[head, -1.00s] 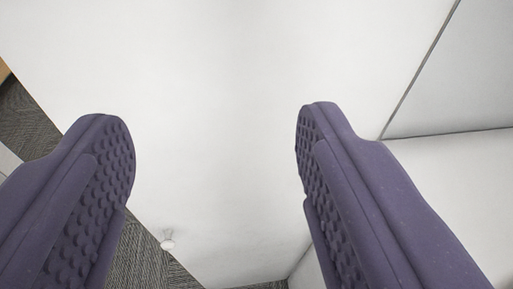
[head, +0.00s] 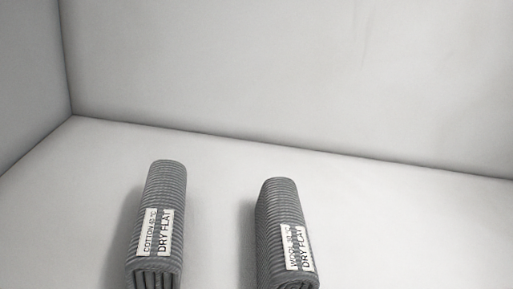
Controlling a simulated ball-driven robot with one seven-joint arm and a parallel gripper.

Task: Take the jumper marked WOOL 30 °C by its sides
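The jumper marked WOOL 30 °C (head: 271,215) is a grey ribbed, folded bundle right of the picture's middle at the bottom. Its white label reads WOOL, a partly blurred number, and DRY FLAT. It lies on a white surface, its near end close to the lower picture edge. A similar grey ribbed jumper (head: 163,187) lies to its left, with a label that reads COTTON and DRY FLAT. A gap of bare surface separates the two. My gripper is not in this view now.
Both jumpers lie on a white floor (head: 375,215) with a white back wall (head: 300,80) behind and a white side wall (head: 30,75) at the left. The floor is clear to the right of the wool jumper and behind both.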

